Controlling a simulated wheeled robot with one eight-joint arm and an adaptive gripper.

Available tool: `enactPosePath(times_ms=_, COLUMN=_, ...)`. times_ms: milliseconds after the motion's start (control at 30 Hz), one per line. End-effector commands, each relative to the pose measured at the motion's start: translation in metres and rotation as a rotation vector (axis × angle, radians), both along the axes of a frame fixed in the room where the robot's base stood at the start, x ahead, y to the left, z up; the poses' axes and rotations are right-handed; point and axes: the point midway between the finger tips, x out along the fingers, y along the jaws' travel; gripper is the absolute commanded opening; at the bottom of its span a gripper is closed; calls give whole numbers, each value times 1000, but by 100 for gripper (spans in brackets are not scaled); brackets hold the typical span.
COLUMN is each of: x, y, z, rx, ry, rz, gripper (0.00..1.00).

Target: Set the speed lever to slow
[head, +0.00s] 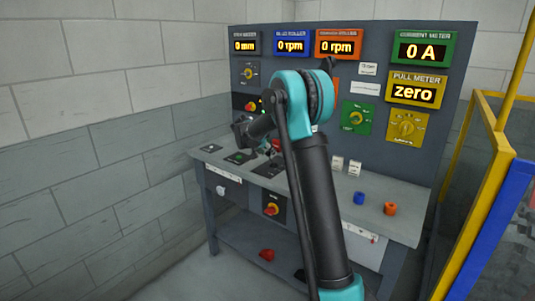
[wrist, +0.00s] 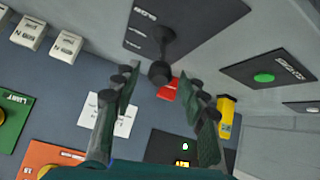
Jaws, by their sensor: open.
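The lever (wrist: 161,72) shows in the wrist view as a dark stick with a round black knob, standing on a dark plate (wrist: 205,22). Small pale lettering on the plate is too blurred to read surely, so I cannot tell its setting. My gripper (wrist: 158,78) is open, with one finger on each side of the knob in the picture. I see a gap on both sides; whether the knob lies fully between the fingers in depth is unclear. In the head view my gripper (head: 262,143) is low over the bench, and my arm partly hides this area.
The grey bench (head: 210,163) carries a green button (head: 239,157), a blue knob (head: 359,198) and an orange knob (head: 390,208). Behind it stands a panel with meters, including a zero pull meter (head: 413,91). A yellow frame (head: 487,200) stands at the right.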

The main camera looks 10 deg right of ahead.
Motion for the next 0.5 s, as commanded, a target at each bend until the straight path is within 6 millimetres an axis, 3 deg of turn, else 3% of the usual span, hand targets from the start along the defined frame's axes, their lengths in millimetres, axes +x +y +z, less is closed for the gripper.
enactPosePath(times_ms=400, x=5, y=-5, z=-6, rx=-1, ry=0, rz=-1, gripper=43)
enactPosePath(times_ms=500, x=5, y=-4, z=-6, rx=-1, ry=0, rz=-1, gripper=32)
